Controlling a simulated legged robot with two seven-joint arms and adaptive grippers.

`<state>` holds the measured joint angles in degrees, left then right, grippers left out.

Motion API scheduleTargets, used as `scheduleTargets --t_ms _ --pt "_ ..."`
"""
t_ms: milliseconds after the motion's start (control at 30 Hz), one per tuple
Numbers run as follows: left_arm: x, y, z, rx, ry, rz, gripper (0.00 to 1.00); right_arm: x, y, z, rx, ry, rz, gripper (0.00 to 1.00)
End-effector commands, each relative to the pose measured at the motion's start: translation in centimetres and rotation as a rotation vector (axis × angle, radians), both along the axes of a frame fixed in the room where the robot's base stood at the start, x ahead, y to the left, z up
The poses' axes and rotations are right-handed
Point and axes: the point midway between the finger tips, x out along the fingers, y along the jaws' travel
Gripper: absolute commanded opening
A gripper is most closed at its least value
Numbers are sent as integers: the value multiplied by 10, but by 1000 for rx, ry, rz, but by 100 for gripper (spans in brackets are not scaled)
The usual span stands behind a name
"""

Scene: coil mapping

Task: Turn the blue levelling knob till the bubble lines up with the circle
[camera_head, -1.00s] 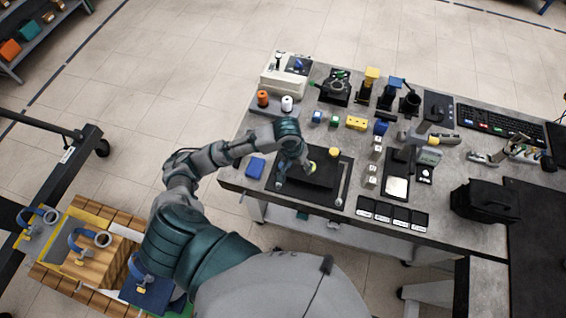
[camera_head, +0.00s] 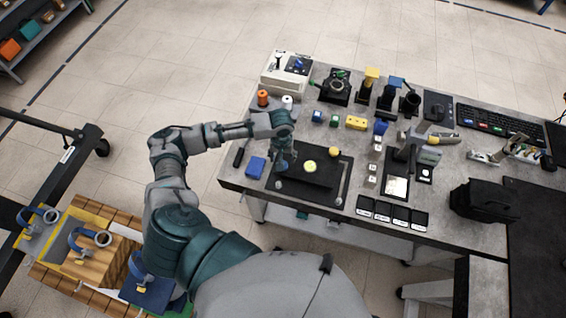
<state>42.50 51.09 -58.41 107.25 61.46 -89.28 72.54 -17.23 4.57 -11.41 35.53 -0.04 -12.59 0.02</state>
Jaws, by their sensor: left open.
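The black levelling plate (camera_head: 322,182) lies near the front left of the bench, on a dark mat. A round yellow-green bubble level (camera_head: 310,166) sits on top of it. It is too small to tell where the bubble lies against its circle. A yellow knob (camera_head: 334,151) is at the plate's far right corner. My left gripper (camera_head: 282,163) is open and points down at the plate's left end. The blue levelling knob cannot be made out; the gripper may hide it. I cannot tell whether the fingers touch anything. My right gripper is not in view.
A blue block (camera_head: 256,166) lies just left of the plate. Orange (camera_head: 263,98) and white (camera_head: 287,102) spools stand behind. Several small blocks and dark fixtures fill the back. Black trays (camera_head: 391,213) lie right of the plate, a black bag (camera_head: 484,200) further right.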

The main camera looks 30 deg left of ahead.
Motion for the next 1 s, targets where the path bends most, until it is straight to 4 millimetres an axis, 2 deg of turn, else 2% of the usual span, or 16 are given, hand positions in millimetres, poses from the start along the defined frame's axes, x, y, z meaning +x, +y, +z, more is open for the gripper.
scheduleTargets --t_ms 100,233,400,633,667,867,900,1000 --pt "0 0 -23 0 1 -1 64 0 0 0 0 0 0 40" --pt "0 -1 -39 0 1 -1 64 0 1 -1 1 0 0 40" --pt "0 -2 -47 0 -1 -2 64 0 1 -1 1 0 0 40" --pt "0 -1 -47 0 -1 -2 64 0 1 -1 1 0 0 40" --pt "1 -1 -47 0 -1 -2 59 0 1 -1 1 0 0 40" --pt "1 -1 -47 0 -1 -1 9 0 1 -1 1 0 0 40" --pt "1 -1 -47 0 -1 -1 4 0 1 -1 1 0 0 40" --pt "0 -1 -47 0 -1 -2 4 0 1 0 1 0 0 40"
